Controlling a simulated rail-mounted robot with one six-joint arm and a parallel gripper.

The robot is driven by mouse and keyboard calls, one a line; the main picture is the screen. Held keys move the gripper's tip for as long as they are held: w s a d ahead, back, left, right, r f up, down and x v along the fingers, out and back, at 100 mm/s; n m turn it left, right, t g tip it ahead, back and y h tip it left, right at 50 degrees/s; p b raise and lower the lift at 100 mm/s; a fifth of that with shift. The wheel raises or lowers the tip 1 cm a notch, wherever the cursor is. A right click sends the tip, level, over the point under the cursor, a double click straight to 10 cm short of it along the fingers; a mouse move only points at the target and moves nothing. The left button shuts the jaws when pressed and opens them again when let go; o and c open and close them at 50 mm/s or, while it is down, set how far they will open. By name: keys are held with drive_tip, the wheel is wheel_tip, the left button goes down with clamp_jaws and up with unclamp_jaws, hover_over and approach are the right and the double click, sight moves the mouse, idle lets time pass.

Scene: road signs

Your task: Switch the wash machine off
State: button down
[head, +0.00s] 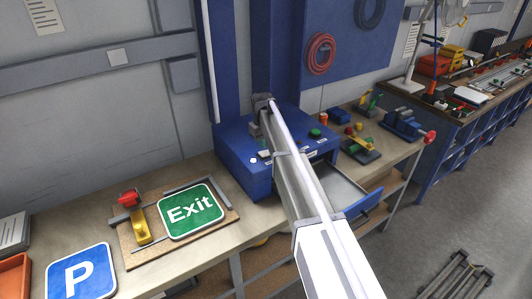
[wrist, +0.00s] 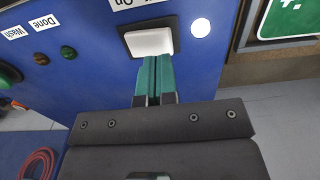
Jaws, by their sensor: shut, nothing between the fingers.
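The wash machine (head: 235,158) is a blue box on the workbench in the head view, partly hidden behind my arm. In the wrist view its blue panel (wrist: 85,75) fills much of the picture. A white rocker switch (wrist: 150,42) sits there under a label reading "On" (wrist: 125,4). A round white light (wrist: 200,28) glows beside the switch. My gripper (wrist: 156,62) is shut and empty, its teal fingertips together at the switch's lower edge. Whether they touch it I cannot tell. A green button (wrist: 8,75) and "Wash" and "Done" labels are at the left.
An open drawer (head: 340,190) juts out at the machine's right. A green Exit sign (head: 190,210) lies in a fixture on the bench at the left, with a blue P sign (head: 80,273) nearer. Small clamps and parts (head: 362,148) stand on the bench to the right.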

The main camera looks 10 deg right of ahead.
sight(263, 153)
drive_tip(key=shift+f+b, duration=1.65)
idle(1.0)
drive_tip(key=shift+r, duration=0.1)
wheel_tip(263, 153, up, 7)
drive_tip(key=p, duration=0.7)
